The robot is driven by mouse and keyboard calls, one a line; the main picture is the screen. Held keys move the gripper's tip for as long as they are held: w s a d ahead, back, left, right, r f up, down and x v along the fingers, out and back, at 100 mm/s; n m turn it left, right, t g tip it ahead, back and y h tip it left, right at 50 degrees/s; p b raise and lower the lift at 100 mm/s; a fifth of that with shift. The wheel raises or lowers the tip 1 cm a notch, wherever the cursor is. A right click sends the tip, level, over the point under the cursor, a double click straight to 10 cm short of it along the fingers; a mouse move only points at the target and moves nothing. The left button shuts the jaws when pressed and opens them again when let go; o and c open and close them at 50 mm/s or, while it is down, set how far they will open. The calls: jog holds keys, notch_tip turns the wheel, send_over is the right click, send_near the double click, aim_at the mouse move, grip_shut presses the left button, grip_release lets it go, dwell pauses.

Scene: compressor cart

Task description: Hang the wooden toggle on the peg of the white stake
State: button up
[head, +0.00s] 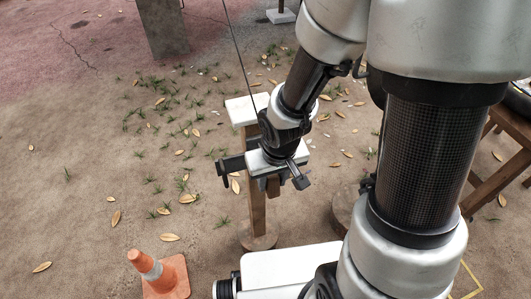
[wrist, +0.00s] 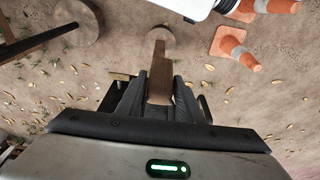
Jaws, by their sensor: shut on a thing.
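The stake is a brown wooden post with a white top (head: 243,110) on a round base, left of centre in the head view. My gripper (head: 272,181) is just right of the post and below its top. A brown wooden piece, which looks like the toggle (head: 274,188), shows below the gripper. In the wrist view the toggle (wrist: 160,82) is between the dark fingers, which are shut on it. A paler strip of post (wrist: 158,48) shows beyond it. I cannot make out the peg; my gripper may hide it.
A thin dark cord (head: 238,50) runs down from above towards my gripper. An orange cone (head: 158,275) stands at the lower left; cones (wrist: 231,42) also show in the wrist view. A wooden frame (head: 497,165) stands at the right. The leaf-strewn ground left of the stake is open.

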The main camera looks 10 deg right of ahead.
jog(key=shift+s+d+f, duration=0.15)
jog(key=shift+s+f, duration=0.4)
jog(key=shift+f, duration=0.15)
jog(key=w+a+f+b, duration=0.1)
jog(key=w+a, duration=0.1)
jog(key=w, duration=0.7)
jog(key=shift+w+f, duration=0.25)
jog(key=shift+f, duration=0.1)
dwell(0.7)
jog(key=o, duration=1.2)
jog(key=shift+r, duration=0.1)
